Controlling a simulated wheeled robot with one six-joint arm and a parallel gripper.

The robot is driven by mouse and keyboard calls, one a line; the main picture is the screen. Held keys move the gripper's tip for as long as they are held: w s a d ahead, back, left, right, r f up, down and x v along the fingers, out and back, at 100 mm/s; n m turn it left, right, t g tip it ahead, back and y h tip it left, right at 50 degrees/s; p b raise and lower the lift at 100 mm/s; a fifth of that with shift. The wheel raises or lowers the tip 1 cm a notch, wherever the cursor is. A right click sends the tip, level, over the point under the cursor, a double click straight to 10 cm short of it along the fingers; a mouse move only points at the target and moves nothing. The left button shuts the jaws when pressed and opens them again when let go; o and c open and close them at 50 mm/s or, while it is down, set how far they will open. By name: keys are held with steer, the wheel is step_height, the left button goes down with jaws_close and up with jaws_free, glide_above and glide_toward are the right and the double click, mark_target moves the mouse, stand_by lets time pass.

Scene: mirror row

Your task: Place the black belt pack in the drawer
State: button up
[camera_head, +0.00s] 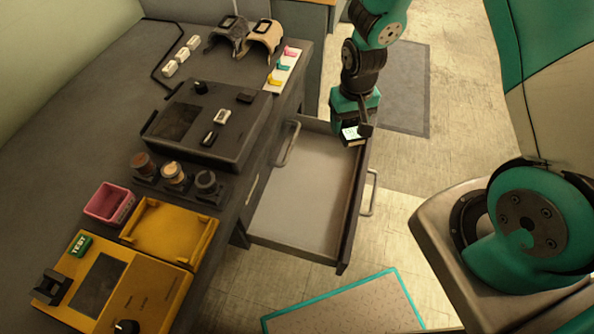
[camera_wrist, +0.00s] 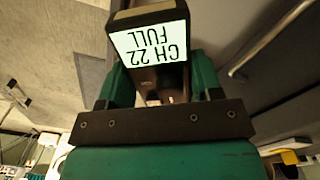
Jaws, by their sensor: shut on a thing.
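The black belt pack (camera_wrist: 150,20) is held in my gripper (camera_wrist: 157,75), between its two green fingers in the wrist view. Its lit screen reads "CH 22 FULL", upside down in that view. In the head view my gripper (camera_head: 354,125) is over the far right corner of the open drawer (camera_head: 300,205), and the pack's bright screen (camera_head: 350,134) shows beneath it. The drawer is pulled well out from under the desk, and its visible floor is bare. I cannot tell whether the pack is below the drawer's rim.
On the desk are a black console (camera_head: 240,138), a row of round jars (camera_head: 174,173), a pink bin (camera_head: 108,204), a yellow tray (camera_head: 170,232) and a yellow tester (camera_head: 115,285). Two headsets (camera_head: 245,35) lie at the back. A teal-edged mat (camera_head: 345,305) lies on the floor.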

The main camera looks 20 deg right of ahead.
steer(key=w+a+f+m+b, duration=0.1)
steer(key=a+f+m+b, duration=0.1)
steer(key=a+f+b, duration=0.3)
step_height(320, 180, up, 2)
steer(key=m+b, duration=0.4)
steer(key=b, duration=0.6)
glide_above(311, 186)
step_height(311, 186, down, 19)
steer(key=b, duration=0.5)
steer(key=shift+a, duration=0.1)
steer(key=shift+f, duration=0.15)
steer(key=o, duration=1)
step_height(311, 186, up, 8)
steer(key=shift+f+p, duration=0.1)
steer(key=shift+p, duration=1.1)
